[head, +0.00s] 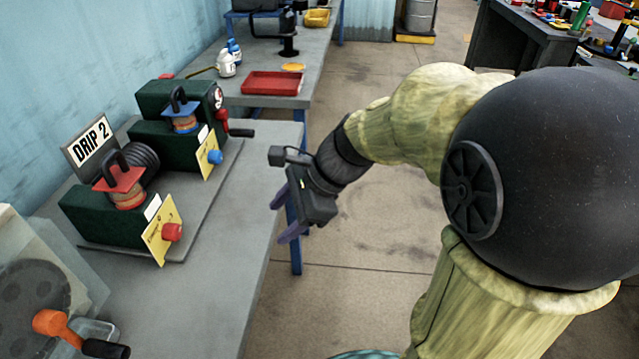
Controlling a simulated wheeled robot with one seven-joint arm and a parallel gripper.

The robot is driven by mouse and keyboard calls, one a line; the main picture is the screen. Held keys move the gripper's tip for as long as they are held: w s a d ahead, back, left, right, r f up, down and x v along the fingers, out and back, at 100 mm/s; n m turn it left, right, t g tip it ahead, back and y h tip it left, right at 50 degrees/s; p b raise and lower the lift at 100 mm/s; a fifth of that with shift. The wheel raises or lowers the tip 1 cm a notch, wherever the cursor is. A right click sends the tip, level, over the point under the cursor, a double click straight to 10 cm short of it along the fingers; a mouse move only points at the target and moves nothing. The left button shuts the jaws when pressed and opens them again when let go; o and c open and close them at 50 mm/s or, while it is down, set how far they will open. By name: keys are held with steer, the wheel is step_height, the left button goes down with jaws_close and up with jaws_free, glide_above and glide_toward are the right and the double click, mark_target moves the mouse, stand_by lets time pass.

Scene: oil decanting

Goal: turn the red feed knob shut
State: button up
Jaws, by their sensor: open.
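The red feed knob (172,232) is a small round knob on the front of the nearer dark green unit (95,220), beside a yellow tag (160,228). This unit also has a red cap with a black handle, and a "DRIP 2" sign (88,146) stands behind it. My gripper (284,218) is open and empty, with its purple fingers near the bench's right edge. It is to the right of the red knob and apart from it. The knob's own position, open or shut, cannot be told.
A second green unit with a blue knob (214,157) and a black-handled lever (238,132) stands behind. A clear guard (50,255) and an orange-and-black handle (60,326) are at the near left. The grey bench top (225,240) between knob and gripper is clear.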

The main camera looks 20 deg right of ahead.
steer(key=s+d+r+n+h+p, duration=0.3)
steer(key=n+p, duration=0.5)
steer(key=p, duration=0.4)
step_height(320, 180, up, 2)
steer(key=shift+d+r+g+h, duration=0.25)
steer(key=shift+d+h, duration=0.35)
steer(key=shift+d, duration=0.6)
steer(key=shift+s+f, duration=0.1)
steer(key=d+f+n+h, duration=0.1)
steer(key=n, duration=0.2)
steer(key=s+d+f+n, duration=0.1)
steer(key=n, duration=0.2)
steer(key=d+f+n+t+h, duration=0.1)
steer(key=n, duration=0.2)
steer(key=shift+s+d+f+h, duration=0.15)
steer(key=shift+s+f+h, duration=0.15)
steer(key=shift+f, duration=0.1)
steer(key=c, duration=0.4)
steer(key=shift+w, duration=0.2)
steer(key=shift+c, duration=0.2)
